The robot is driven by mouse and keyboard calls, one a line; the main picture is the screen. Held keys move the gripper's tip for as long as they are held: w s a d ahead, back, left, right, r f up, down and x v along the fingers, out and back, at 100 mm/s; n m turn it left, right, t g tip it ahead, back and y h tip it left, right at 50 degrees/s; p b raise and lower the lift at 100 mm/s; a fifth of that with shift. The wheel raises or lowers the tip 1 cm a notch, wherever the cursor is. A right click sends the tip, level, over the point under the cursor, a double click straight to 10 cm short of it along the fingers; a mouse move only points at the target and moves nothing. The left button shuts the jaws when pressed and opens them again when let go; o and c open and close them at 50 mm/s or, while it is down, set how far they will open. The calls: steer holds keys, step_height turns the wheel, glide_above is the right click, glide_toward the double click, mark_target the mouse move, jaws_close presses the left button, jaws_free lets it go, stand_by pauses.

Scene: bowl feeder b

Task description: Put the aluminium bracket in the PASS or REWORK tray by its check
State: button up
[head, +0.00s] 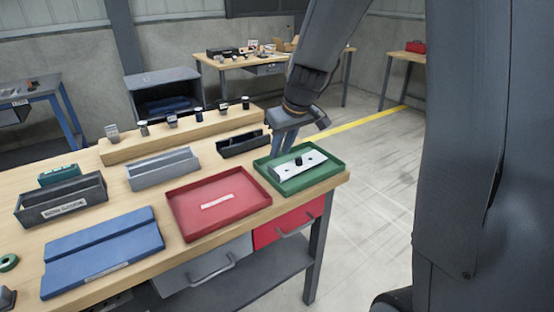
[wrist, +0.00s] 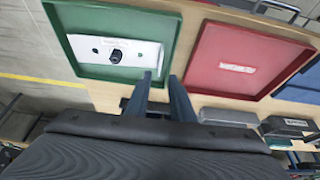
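The aluminium bracket (head: 285,170), a pale flat plate with holes and a black knob-like part on it, lies in the green tray (head: 332,169). In the wrist view the bracket (wrist: 95,50) lies flat inside the green tray (wrist: 120,11). The red tray (head: 185,211) stands to the left of the green one and holds only a white label strip; it also shows in the wrist view (wrist: 215,82). My gripper (head: 283,150) is at the back edge of the green tray. In the wrist view its fingers (wrist: 163,80) are apart with nothing between them, beside the bracket.
A blue flat case (head: 103,250), a grey bin (head: 163,169), a dark labelled bin (head: 62,200) and a black holder (head: 243,143) stand on the wooden bench. A raised wooden shelf (head: 185,135) with several small parts runs along the back. Floor to the right is clear.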

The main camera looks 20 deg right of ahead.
steer(key=v, duration=0.4)
steer(key=s+f+m+g, duration=0.1)
steer(key=s+f, duration=0.2)
steer(key=s, duration=0.4)
steer(key=s+a+f+m+g+h, duration=0.1)
steer(key=s+f, duration=0.3)
steer(key=s, duration=0.3)
steer(key=s+f+m+g, duration=0.1)
steer(key=s+f, duration=0.2)
steer(key=s, duration=0.4)
steer(key=shift+a+f+m+g, duration=0.25)
steer(key=shift+m+g, duration=0.05)
